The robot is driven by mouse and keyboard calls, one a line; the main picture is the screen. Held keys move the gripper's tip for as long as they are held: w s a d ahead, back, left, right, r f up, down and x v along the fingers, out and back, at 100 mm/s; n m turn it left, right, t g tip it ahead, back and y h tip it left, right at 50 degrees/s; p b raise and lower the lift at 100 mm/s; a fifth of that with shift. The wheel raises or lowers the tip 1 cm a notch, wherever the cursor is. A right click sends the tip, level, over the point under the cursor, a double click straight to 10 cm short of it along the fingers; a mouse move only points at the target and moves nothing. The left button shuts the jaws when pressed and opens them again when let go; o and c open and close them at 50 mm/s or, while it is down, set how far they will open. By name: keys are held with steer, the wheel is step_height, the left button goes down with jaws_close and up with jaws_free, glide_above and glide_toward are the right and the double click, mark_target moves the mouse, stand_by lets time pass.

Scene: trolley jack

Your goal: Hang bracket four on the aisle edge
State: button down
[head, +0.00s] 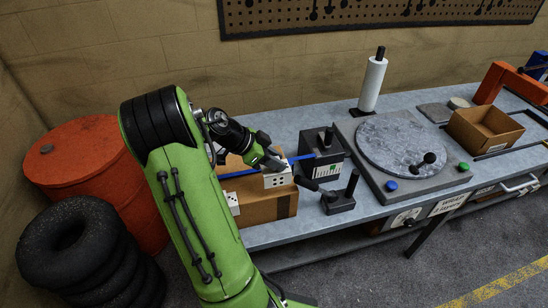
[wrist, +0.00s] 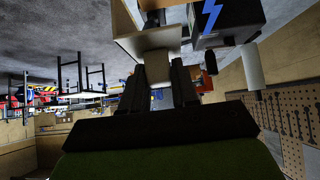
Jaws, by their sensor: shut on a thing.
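A white bracket with several black dots (head: 278,179) is at the tip of my gripper (head: 272,164) in the head view, by the upper front edge of a brown cardboard box (head: 262,211). My gripper is shut on it; in the wrist view the fingers (wrist: 171,85) close on a pale piece (wrist: 157,66) close to the box. I cannot tell whether the bracket rests on the edge. A second white bracket (head: 232,203) with dots sits at the box's left front. My arm covers the box's left part.
A round grey plate (head: 400,145), paper roll (head: 373,82) and open carton (head: 484,130) stand farther right. An orange drum (head: 95,165) stands left.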

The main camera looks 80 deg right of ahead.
steer(key=shift+s+d, duration=0.1)
steer(key=shift+s, duration=0.05)
steer(key=shift+f+b, duration=0.1)
steer(key=shift+b, duration=0.25)
step_height(320, 180, down, 9)
steer(key=b, duration=0.9)
steer(key=shift+f+b, duration=0.15)
steer(key=shift+b, duration=0.25)
steer(key=shift+f, duration=0.2)
steer(key=c, duration=0.8)
jaws_free()
steer(key=p+v, duration=0.4)
steer(key=v, duration=1.2)
steer(key=shift+f, duration=0.1)
